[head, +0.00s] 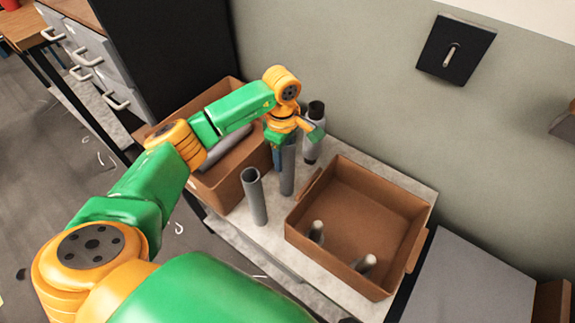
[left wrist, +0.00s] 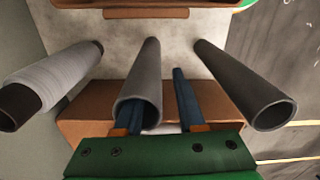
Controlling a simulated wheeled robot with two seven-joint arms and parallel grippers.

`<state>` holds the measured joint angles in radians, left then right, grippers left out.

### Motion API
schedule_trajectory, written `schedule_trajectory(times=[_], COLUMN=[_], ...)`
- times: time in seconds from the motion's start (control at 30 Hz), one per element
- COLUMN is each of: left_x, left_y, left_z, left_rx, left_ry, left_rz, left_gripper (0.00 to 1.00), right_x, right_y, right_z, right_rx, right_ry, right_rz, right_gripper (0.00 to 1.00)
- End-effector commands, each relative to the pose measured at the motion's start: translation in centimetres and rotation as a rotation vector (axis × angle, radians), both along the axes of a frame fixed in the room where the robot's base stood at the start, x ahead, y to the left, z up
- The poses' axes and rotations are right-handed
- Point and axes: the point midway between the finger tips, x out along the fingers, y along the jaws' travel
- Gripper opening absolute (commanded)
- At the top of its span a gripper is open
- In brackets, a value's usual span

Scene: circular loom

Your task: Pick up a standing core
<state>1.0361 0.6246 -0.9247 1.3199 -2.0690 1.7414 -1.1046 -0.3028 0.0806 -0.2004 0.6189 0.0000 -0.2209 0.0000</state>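Three cores stand upright on the light table (head: 238,222). A plain grey core (head: 288,172) is in the middle; it also shows in the left wrist view (left wrist: 146,80). Another plain core (head: 255,197) stands nearer, at right in the left wrist view (left wrist: 245,85). A wrapped core (head: 312,140) with a dark end stands behind; it is at left in the left wrist view (left wrist: 50,78). My left gripper (head: 281,156) is open at the middle core's top. In the left wrist view its blue fingers (left wrist: 157,100) are apart, one overlapping the core's rim, the other right of it with a gap. Contact is unclear.
An open brown box (head: 365,185) at right on the table holds two short pale pieces. Another brown box (head: 215,190) with a grey roll inside stands at left, under my left arm. The wall with a black plate (head: 455,48) is behind.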

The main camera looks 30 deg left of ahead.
Motion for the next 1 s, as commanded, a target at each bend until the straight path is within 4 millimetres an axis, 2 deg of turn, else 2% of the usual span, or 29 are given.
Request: schedule_trajectory(times=[0.13, 0.37, 0.5, 1.0], left_x=[0.0, 0.0, 0.0, 0.0], left_y=[0.0, 0.0, 0.0, 0.0], left_z=[-2.1, -2.4, -2.4, -2.3], left_rx=[-0.001, -0.001, -0.001, -0.001], left_ry=[0.002, -0.001, -0.001, -0.001], left_rz=[0.000, 0.000, 0.000, 0.000], left_gripper=[0.39, 0.39, 0.01, 0.00], right_x=[0.1, 0.2, 0.2, 0.3], right_y=[0.0, 0.0, 0.0, 0.1], right_z=[0.4, 0.4, 0.4, 0.4], right_rx=[0.000, 0.001, 0.001, 0.001], right_ry=[-0.002, -0.003, -0.004, -0.006], right_rz=[0.000, 0.000, 0.000, -0.001], right_gripper=[0.50, 0.50, 0.50, 0.50])
